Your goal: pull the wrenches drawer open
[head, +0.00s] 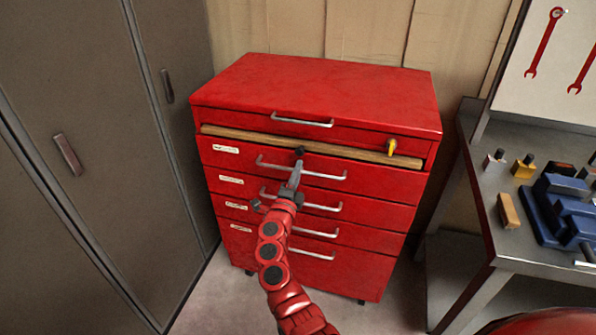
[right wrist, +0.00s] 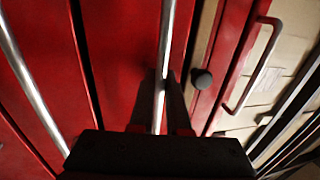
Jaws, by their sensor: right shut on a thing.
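A red tool cabinet (head: 320,80) stands against the back wall. It has a stack of red drawers with silver bar handles. Small labels sit at the left of the fronts, too small to read, so I cannot tell which drawer is the wrenches one. My right gripper (head: 296,171) is at this drawer's handle (head: 329,175). In the right wrist view its fingers (right wrist: 160,90) are shut on the silver bar (right wrist: 166,35), hiding a short part of it. My left gripper is not in view.
A wooden strip (head: 350,152) with a black knob (head: 299,150) and a yellow piece (head: 391,147) lies just above the drawer. Grey lockers (head: 100,130) stand close at left. A metal bench (head: 510,235) with a blue vise (head: 568,212) is at right. Floor shows in front.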

